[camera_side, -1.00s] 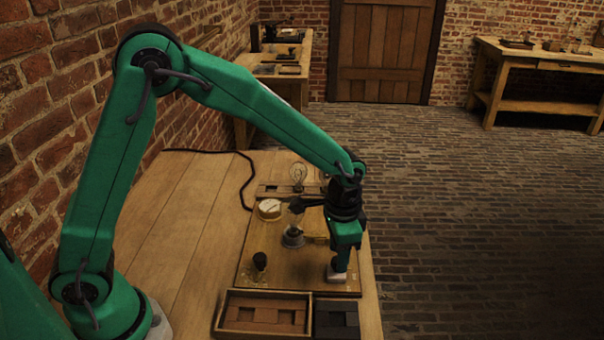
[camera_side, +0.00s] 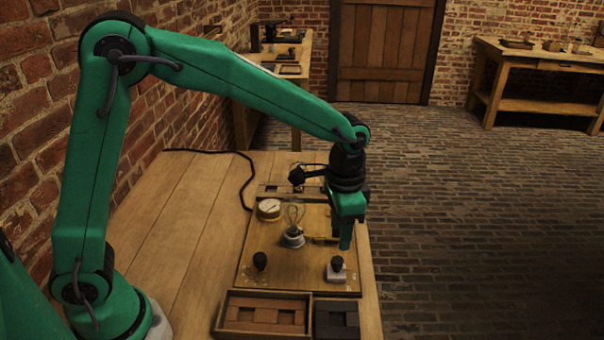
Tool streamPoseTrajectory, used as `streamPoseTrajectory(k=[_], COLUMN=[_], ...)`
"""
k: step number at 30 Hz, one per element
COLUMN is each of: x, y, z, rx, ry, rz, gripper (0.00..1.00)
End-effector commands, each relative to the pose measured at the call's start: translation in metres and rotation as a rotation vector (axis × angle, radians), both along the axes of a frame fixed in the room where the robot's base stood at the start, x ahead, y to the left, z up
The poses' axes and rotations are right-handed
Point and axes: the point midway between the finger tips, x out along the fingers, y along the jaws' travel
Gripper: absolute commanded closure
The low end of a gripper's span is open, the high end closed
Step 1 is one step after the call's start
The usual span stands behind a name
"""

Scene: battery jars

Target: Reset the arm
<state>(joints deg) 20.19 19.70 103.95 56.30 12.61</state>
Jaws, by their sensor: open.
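My gripper (camera_side: 346,238) is open and empty. It hangs pointing down over the right part of the wooden board (camera_side: 262,262), above and behind a small white block with a dark knob (camera_side: 337,270). There is a gap between the fingertips and that knob. My arm is bent in a high arch from the left. One finger hides most of the other.
On the board are a dark knob (camera_side: 260,261), a bulb in its holder (camera_side: 293,232) and a round dial (camera_side: 269,209). In front stand a brown-filled tray (camera_side: 220,318) and a dark box (camera_side: 336,318). A black cable (camera_side: 245,170) lies behind. The left table is clear.

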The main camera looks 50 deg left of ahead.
Motion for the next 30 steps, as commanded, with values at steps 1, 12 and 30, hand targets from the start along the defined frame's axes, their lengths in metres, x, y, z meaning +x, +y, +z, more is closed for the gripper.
streamPoseTrajectory(k=[1, 12, 30], x=[0.0, -0.019, -0.096], y=[0.001, 0.031, 0.102], z=[0.001, 0.039, 0.105], rx=[-0.001, -0.026, -0.085], ry=[-0.003, -0.071, -0.263], rz=[0.003, 0.084, 0.315], gripper=[0.55, 0.55, 0.55])
